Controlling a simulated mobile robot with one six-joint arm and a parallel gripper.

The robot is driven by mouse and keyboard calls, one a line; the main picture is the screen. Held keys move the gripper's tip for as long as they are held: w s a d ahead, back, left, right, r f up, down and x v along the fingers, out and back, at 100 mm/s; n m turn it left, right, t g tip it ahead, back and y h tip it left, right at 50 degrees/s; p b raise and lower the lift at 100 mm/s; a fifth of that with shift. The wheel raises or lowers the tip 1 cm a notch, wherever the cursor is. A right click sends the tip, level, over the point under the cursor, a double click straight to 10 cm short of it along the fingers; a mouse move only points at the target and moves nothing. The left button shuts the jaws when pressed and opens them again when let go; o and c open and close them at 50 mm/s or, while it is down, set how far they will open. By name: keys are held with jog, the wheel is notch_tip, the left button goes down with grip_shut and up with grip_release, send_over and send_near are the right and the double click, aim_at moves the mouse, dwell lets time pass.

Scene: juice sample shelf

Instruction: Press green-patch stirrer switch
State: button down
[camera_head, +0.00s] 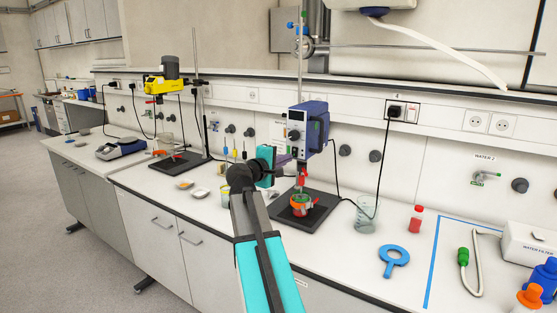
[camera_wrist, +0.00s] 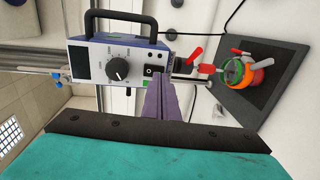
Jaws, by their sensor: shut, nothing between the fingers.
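A blue stirrer (camera_head: 314,125) with a pale front panel hangs on a vertical rod above a dark base plate (camera_head: 322,212). In the wrist view the stirrer (camera_wrist: 100,42) shows a dark display, a round black knob (camera_wrist: 117,68) and a small black switch (camera_wrist: 152,70). My gripper (camera_head: 288,159) is shut and empty, in front of the panel's lower end. Its purple fingers (camera_wrist: 164,82) lie close beside the switch in the wrist view; I cannot tell whether they touch.
A yellow stirrer (camera_head: 166,86) stands further left. A glass beaker (camera_head: 366,214), a red bottle (camera_head: 416,219) and a blue ring tool (camera_head: 394,260) are to the right. A cable hangs right of the stirrer.

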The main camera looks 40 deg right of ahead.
aim_at(295, 152)
jog(key=shift+p+x, duration=0.3)
jog(key=shift+x, duration=1.05)
jog(key=shift+w+a+f+b, duration=0.1)
jog(key=shift+w+f+b, duration=0.05)
jog(key=shift+b, duration=0.3)
